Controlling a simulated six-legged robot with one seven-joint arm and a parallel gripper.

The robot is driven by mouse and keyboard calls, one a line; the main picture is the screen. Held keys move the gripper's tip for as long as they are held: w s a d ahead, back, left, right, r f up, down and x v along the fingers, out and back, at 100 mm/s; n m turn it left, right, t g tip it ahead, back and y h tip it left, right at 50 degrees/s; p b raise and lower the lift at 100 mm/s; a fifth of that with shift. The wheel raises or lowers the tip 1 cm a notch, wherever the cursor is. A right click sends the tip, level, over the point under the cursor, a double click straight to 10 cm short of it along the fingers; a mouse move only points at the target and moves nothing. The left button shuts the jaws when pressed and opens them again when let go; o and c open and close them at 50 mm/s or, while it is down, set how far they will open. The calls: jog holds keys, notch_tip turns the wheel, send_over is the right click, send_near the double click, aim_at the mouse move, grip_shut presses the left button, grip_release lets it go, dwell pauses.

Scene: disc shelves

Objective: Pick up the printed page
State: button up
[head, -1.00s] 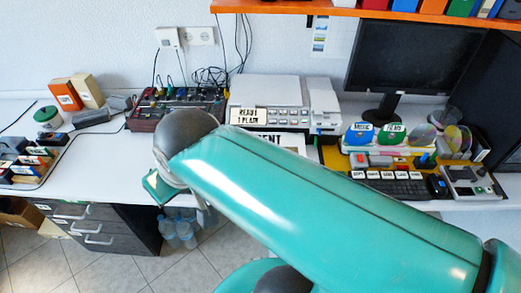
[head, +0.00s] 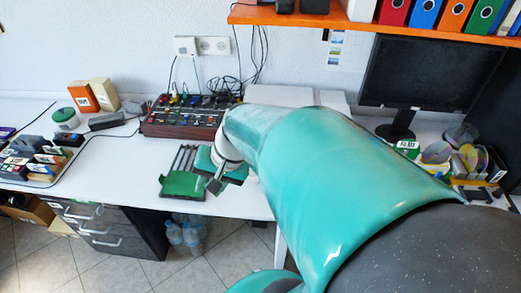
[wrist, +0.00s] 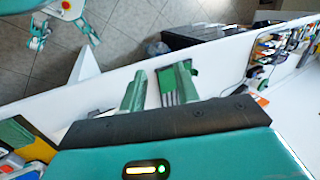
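The printed page does not show in either current view; my arm covers the part of the desk in front of the printer in the head view. The printer (head: 285,95) shows only as a pale top edge behind my arm. My gripper (head: 216,183) hangs over the desk's front part, just right of a green rack with grey slats (head: 182,185). In the wrist view my gripper (wrist: 160,80) has its two green fingers apart, with the slatted rack seen around and beyond the right finger. I see no page between them.
A mixer-like box with knobs (head: 185,117) stands behind the rack. Left are boxes (head: 92,95), a round green-lidded tin (head: 66,118) and a tray of small items (head: 35,160). A monitor (head: 428,75) and discs (head: 468,155) stand right. An orange shelf (head: 365,22) hangs above.

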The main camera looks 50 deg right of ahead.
jog(key=d+f+m+t+y, duration=0.1)
jog(key=d+f+m+t, duration=0.1)
jog(key=d+f+m, duration=0.3)
jog(key=d+f+m+t, duration=0.1)
jog(key=d+f+m, duration=0.1)
jog(key=d+m, duration=0.45)
jog(key=m+t+h, duration=0.2)
jog(key=m+t, duration=0.1)
jog(key=m, duration=0.3)
send_near(253, 181)
jog(key=shift+n, duration=0.25)
jog(key=x, duration=0.8)
jog(key=shift+w+a+r, duration=0.15)
jog(key=shift+a, duration=0.15)
jog(key=shift+c, duration=0.3)
grip_shut()
